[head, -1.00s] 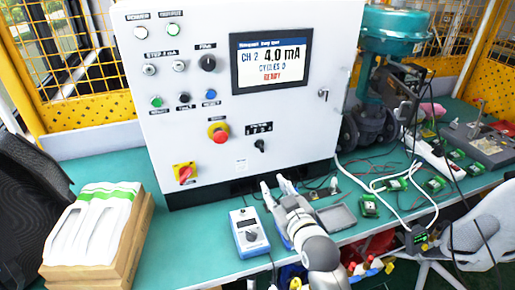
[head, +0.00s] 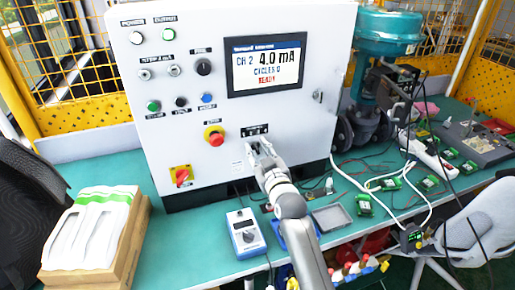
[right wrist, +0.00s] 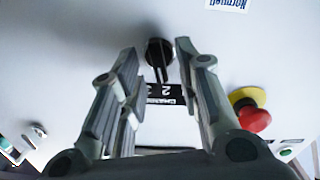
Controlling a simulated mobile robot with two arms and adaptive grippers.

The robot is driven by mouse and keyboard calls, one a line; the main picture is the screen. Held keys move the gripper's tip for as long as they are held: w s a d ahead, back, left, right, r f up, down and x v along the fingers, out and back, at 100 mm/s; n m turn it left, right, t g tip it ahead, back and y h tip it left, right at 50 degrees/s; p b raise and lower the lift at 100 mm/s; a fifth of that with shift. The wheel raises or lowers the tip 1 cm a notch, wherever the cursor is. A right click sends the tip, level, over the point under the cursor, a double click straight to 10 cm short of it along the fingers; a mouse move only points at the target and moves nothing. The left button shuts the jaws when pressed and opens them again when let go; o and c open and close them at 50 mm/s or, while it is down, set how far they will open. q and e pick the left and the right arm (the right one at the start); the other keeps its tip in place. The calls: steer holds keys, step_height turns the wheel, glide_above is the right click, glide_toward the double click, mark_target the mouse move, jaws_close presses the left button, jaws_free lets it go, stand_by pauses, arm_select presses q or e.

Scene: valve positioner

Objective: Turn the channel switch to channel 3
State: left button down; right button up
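The channel switch is a black rotary knob (right wrist: 160,56) on the white cabinet front. In the right wrist view it sits just beyond and between my right gripper's fingertips (right wrist: 155,65), with its label strip (right wrist: 165,95) below it. My right gripper (head: 260,146) is open, and I see no clear contact with the knob. In the head view the gripper hides the knob, and only part of its label (head: 255,130) shows above. The cabinet screen (head: 265,65) reads CH 2, 4.0 mA, CYCLES 0, READY. My left gripper is not in view.
A red emergency button on a yellow base (head: 215,137) is left of the gripper; it also shows in the right wrist view (right wrist: 253,114). A red-yellow switch (head: 181,176) is lower left. A handheld meter (head: 245,232) and grey tray (head: 331,217) lie on the green bench.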

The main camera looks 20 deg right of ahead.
steer(key=shift+w, duration=0.45)
jaws_close()
steer(key=shift+d+m+p, duration=0.15)
steer(key=shift+m+p, duration=1.3)
steer(key=shift+m, duration=1.45)
